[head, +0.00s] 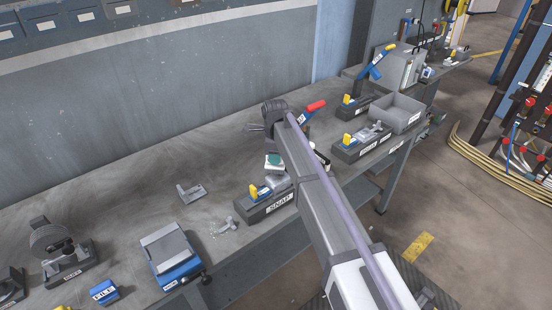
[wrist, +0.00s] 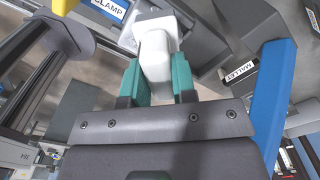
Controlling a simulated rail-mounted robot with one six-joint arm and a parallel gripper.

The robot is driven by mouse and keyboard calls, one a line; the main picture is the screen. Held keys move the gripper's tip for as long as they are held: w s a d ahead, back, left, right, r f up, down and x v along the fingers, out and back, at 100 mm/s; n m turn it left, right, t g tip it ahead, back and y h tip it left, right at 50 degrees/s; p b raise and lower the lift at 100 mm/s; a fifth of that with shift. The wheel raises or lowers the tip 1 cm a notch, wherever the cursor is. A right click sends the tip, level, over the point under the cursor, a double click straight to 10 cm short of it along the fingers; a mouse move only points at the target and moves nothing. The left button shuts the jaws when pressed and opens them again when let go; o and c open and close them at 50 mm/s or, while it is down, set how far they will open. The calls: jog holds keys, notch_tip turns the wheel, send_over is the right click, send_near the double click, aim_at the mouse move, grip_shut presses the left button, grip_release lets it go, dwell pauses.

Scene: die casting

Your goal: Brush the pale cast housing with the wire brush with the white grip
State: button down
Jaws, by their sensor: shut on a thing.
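My gripper (wrist: 157,85) has teal fingers, shut on a white piece (wrist: 156,55) that looks like the white grip of the wire brush. Bristles cannot be made out. In the head view, my gripper (head: 274,161) is over the bench, above the fixture labelled SNAP (head: 281,204), and my arm covers part of it. A pale grey part (head: 277,181) sits on that fixture, just under the gripper; it may be the cast housing, but I cannot tell. Whether the brush touches it is hidden.
Another fixture (head: 362,147) with a yellow-handled clamp and a grey bin (head: 396,113) stand farther right.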

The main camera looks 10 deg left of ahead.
jog(key=shift+r+p, duration=2.9)
jog(key=shift+r, duration=0.45)
